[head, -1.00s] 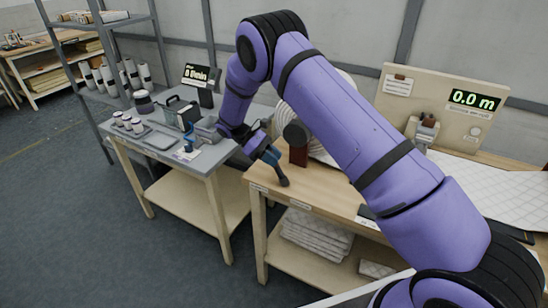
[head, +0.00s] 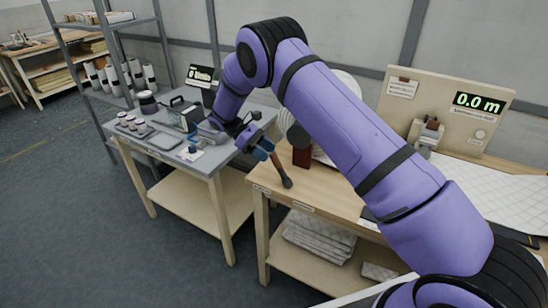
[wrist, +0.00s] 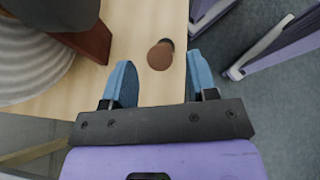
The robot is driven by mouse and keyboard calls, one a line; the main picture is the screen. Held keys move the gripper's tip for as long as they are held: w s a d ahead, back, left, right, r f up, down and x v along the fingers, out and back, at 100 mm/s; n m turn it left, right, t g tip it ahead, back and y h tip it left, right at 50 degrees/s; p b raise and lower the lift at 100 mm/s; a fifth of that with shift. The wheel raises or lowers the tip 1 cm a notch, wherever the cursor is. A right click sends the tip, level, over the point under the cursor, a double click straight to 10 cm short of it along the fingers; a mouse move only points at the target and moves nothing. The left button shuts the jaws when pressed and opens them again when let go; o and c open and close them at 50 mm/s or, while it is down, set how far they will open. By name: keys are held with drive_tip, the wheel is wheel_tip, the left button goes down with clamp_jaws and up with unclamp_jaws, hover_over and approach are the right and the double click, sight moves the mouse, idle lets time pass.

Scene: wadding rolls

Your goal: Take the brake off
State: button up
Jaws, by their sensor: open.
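A dark lever with a brown rounded end (head: 287,183) stands at the left front corner of the wooden bench (head: 330,190), beside a red-brown block (head: 301,156). In the wrist view its brown round end (wrist: 158,57) shows between the tips of my blue fingers. My gripper (head: 262,150) is open, with its fingers at the lever's side. The gap between the fingers (wrist: 161,72) holds nothing shut in it. I cannot tell whether either finger touches the lever.
A large pale roll (head: 346,85) stands behind the block, partly hidden by my arm. A panel (head: 440,110) with a "0.0 m" display stands at the back right. A grey table (head: 214,160) with jars, a tray and a dark box is to the left.

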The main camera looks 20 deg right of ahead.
drive_tip(key=v, duration=0.6)
drive_tip(key=shift+a+r, duration=0.1)
drive_tip(key=shift+r, duration=0.05)
